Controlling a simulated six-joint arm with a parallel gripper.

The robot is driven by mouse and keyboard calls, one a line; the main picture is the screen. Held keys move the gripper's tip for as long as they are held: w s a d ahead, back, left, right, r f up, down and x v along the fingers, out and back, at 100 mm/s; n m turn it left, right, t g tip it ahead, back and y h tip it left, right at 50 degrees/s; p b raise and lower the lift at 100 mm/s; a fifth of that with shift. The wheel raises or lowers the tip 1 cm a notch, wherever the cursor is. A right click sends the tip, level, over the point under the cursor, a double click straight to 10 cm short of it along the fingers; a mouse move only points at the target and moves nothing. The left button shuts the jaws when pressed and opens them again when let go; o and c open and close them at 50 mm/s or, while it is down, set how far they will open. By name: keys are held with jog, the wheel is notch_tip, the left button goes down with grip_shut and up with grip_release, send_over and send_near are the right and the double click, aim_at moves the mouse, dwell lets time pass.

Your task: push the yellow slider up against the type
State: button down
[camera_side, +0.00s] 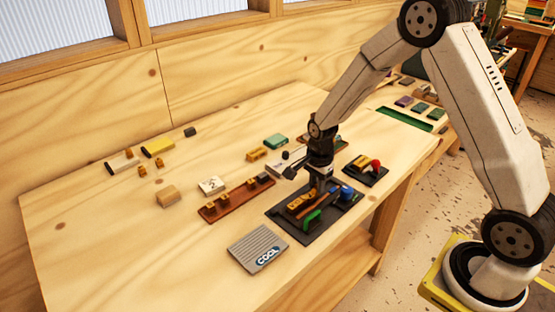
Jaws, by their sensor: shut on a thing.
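A dark tray (286,216) lies near the table's front edge. In it is a long yellow-orange piece (298,202) with dark marks, which looks like the yellow slider. A green piece (312,216) lies in front of it and a blue part (347,193) stands at the tray's right side. My gripper (319,186) points down into the tray, shut at the right end of the yellow-orange piece. The fingertips are small and dark, and the exact contact is hidden. I cannot pick out the type, or tell any gap between it and the slider.
A grey ribbed plate marked COOL (258,249) lies left of the tray. A brown rack (236,200) with small blocks lies behind it. A black holder with a red knob (365,171) stands close on the right. The table's left front is clear.

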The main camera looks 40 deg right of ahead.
aim_at(316, 186)
jog(key=c, duration=0.5)
grip_release()
jog(key=shift+c, duration=0.2)
jog(key=shift+a+r, duration=0.1)
jog(key=shift+r, duration=3.8)
jog(key=s+a+r+n+t, duration=0.1)
jog(key=s+a+n, duration=0.2)
jog(key=s+n, duration=0.4)
jog(key=s+a+r+n+t, duration=0.1)
jog(key=s+a+n, duration=0.2)
jog(key=s+n, duration=0.3)
jog(key=n, duration=0.5)
jog(key=shift+s+a+r+t, duration=0.15)
jog(key=shift+s+t, duration=0.15)
jog(key=shift+s, duration=0.05)
